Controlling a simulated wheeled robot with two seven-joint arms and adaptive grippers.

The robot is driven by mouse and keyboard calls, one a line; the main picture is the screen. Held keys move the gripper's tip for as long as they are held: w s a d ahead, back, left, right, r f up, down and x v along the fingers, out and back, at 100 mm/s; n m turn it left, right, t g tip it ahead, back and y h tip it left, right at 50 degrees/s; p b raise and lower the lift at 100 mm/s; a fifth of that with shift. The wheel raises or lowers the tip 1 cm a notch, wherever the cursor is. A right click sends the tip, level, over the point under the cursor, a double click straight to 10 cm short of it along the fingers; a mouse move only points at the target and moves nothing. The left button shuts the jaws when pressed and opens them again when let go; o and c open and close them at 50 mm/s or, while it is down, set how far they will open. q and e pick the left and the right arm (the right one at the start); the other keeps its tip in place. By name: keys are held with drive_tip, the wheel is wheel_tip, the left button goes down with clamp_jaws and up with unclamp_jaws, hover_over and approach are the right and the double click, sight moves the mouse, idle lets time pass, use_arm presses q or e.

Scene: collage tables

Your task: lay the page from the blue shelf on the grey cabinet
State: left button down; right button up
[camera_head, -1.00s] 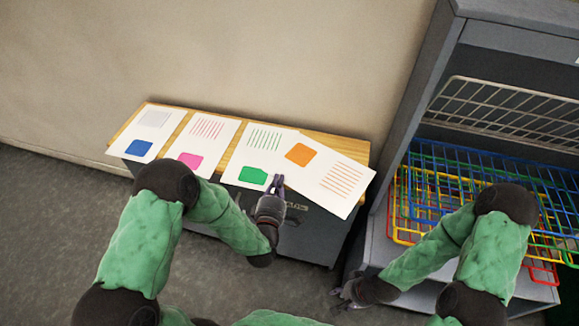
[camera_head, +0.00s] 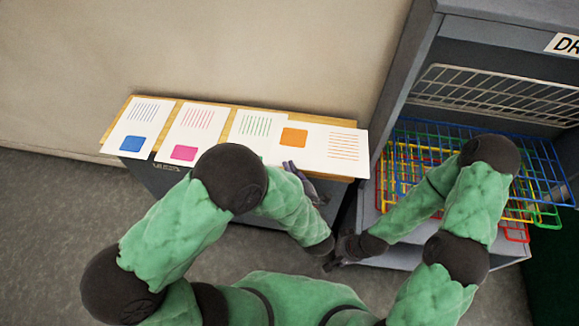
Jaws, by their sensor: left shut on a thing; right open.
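The page with an orange patch and orange lines (camera_head: 340,147) is at the right end of the grey cabinet's wooden top (camera_head: 312,118), lying sideways and overlapping the green-lined page (camera_head: 256,124). I cannot tell whether it rests flat. My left gripper (camera_head: 291,167) is shut on this page's near edge, toward its left end. My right gripper (camera_head: 335,263) is open and empty, low in front of the gap between cabinet and rack. The blue wire shelf (camera_head: 520,150) is in the grey rack at right, with no page visible on it.
Pages with blue (camera_head: 132,125) and pink (camera_head: 190,130) patches lie on the cabinet's left half. My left arm hides the green-lined page's lower part. Yellow, green and red wire shelves sit under the blue one; a white wire shelf (camera_head: 490,90) is above. A wall stands behind.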

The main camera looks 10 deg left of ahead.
use_arm(q)
drive_tip(key=w+f+b, duration=0.7)
drive_tip(key=f+b, duration=0.3)
drive_tip(key=shift+w+f, duration=0.35)
drive_tip(key=shift+w, duration=0.05)
idle(0.3)
drive_tip(key=c, duration=0.6)
unclamp_jaws()
drive_tip(key=shift+f+b, duration=0.2)
drive_tip(key=shift+b, duration=0.15)
drive_tip(key=shift+f+b, duration=1.45)
drive_tip(key=shift+f, duration=0.05)
